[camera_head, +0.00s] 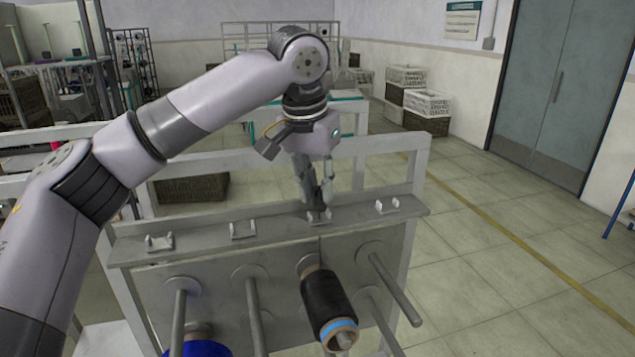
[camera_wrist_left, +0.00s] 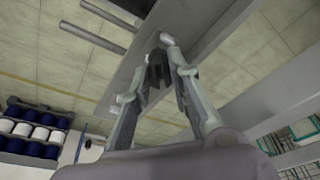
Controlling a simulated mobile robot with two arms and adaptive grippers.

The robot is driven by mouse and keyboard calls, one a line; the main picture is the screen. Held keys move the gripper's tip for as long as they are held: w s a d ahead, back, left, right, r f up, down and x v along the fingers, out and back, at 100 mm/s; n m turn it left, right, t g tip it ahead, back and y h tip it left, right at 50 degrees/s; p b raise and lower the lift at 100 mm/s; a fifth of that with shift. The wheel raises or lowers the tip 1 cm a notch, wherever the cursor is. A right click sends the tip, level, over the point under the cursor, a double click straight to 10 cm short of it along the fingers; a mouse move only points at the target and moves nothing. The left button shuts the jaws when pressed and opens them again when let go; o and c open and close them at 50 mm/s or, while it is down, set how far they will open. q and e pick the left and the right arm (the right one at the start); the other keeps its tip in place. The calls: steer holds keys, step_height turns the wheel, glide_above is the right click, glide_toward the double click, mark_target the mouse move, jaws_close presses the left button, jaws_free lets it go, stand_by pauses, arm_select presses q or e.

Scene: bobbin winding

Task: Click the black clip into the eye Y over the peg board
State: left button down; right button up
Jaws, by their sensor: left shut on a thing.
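My left gripper (camera_head: 317,198) points down at the third small metal eye (camera_head: 318,216) from the left, on the grey ledge (camera_head: 205,236) above the peg board (camera_head: 215,270). It is shut on the black clip (camera_wrist_left: 155,66), a small dark piece between its fingers in the left wrist view. The clip is low, at or just above that eye; I cannot tell whether it touches or sits inside. Other eyes stand empty at the left (camera_head: 160,242), left of middle (camera_head: 242,230) and right (camera_head: 387,205). No letter is readable, so I cannot tell which is Y. My right gripper is not in view.
Several metal pegs (camera_head: 396,290) stick out from the board. A black bobbin (camera_head: 326,298) sits on one, and a blue bobbin (camera_head: 200,349) shows at the bottom edge. A pale frame rail (camera_head: 385,146) runs behind the ledge. Floor to the right is clear.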

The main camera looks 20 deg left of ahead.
arm_select(q)
steer(key=shift+f+b, duration=0.3)
steer(key=shift+f, duration=0.6)
steer(key=c, duration=1.4)
jaws_free()
